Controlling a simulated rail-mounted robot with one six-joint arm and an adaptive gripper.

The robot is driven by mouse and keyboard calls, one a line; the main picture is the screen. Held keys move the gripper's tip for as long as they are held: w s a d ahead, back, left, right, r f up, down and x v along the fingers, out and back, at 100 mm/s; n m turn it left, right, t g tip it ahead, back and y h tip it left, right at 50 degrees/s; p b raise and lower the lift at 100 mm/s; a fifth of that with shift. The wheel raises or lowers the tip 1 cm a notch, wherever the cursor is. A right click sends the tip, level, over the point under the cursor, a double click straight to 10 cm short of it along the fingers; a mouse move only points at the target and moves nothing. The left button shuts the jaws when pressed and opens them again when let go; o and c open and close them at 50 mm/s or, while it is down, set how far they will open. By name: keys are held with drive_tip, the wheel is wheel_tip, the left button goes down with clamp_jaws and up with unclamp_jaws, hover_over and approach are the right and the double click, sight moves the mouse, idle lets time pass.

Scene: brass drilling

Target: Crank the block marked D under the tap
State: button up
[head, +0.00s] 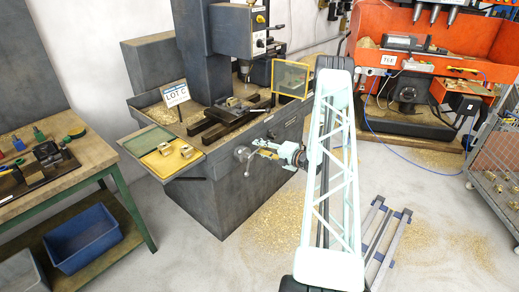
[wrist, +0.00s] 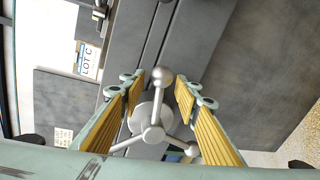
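A grey three-spoked crank handle (head: 245,156) with ball ends is on the front of the drilling machine (head: 233,165). In the wrist view the handle (wrist: 154,133) lies between my fingers, one ball end near the tips. My gripper (head: 258,149) is open around it; its yellow ribbed fingers (wrist: 160,85) stand apart on both sides, and I see no clear contact. A brass block (head: 232,102) sits on the machine's dark slide below the spindle (head: 245,70). I cannot read any letter D.
A LOT C sign (head: 176,94) stands on the machine bed. A yellow-framed guard (head: 291,78) is right of the spindle. A green-legged workbench (head: 85,155) is at left, an orange station (head: 455,45) behind right, a wire cage (head: 497,165) at far right. Chips cover some floor.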

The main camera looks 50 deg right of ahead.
drive_tip(key=shift+w, duration=0.15)
clamp_jaws()
drive_tip(key=shift+a+f, duration=0.1)
drive_tip(key=shift+f, duration=0.15)
idle(0.4)
